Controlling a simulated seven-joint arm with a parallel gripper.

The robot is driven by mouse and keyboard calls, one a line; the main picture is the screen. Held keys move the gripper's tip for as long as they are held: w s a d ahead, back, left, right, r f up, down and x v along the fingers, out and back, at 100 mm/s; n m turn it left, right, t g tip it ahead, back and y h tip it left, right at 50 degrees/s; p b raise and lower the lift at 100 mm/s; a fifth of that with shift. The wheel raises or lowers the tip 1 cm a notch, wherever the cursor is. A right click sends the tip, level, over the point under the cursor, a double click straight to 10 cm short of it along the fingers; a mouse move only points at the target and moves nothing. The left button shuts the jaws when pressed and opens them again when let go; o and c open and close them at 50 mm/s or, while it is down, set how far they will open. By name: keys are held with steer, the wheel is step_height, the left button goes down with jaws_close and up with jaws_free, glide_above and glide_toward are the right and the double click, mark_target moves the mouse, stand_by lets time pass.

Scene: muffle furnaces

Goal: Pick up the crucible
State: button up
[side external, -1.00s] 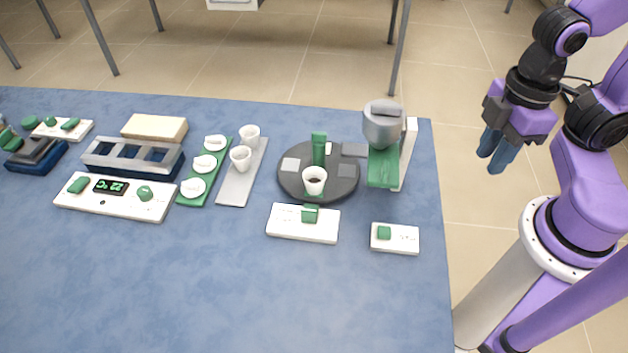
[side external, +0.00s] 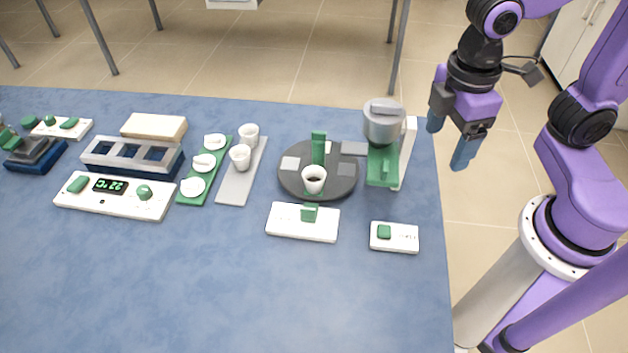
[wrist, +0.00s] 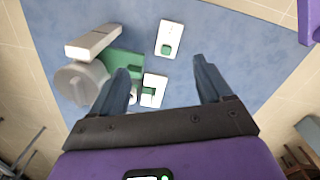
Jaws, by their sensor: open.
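A white crucible (side external: 314,180) with dark contents stands upright on the dark round turntable (side external: 290,182) in the side view. Two more white crucibles, one at the back (side external: 249,135) and one in front (side external: 240,157), stand on a grey plate (side external: 235,188) to its left. The pictures do not show which one is meant. My gripper (side external: 449,140) is open and empty, above and just past the table's right edge, apart from every crucible. In the wrist view, my gripper's two blue fingers (wrist: 161,68) are spread wide, and the left one hides part of the turntable area.
A green stand with a grey cylinder (side external: 383,124) is between my gripper and the turntable. White control boxes stand in front, one in the middle (side external: 290,228) and one at right (side external: 405,244). A green tray of white lids (side external: 184,200) is further left. The front table (side external: 250,300) is clear.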

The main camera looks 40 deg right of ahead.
steer(key=w+a+n+h, duration=0.2)
steer(key=w+a, duration=0.8)
steer(key=w, duration=0.2)
steer(key=n+h, duration=0.1)
steer(key=h, duration=0.1)
glide_toward(314, 175)
steer(key=shift+g, duration=0.4)
steer(key=x, duration=0.5)
steer(key=s+x, duration=0.1)
steer(key=x, duration=0.1)
steer(key=shift+f, duration=0.35)
steer(key=shift+c, duration=0.3)
steer(key=c, duration=1)
steer(key=shift+c, duration=0.2)
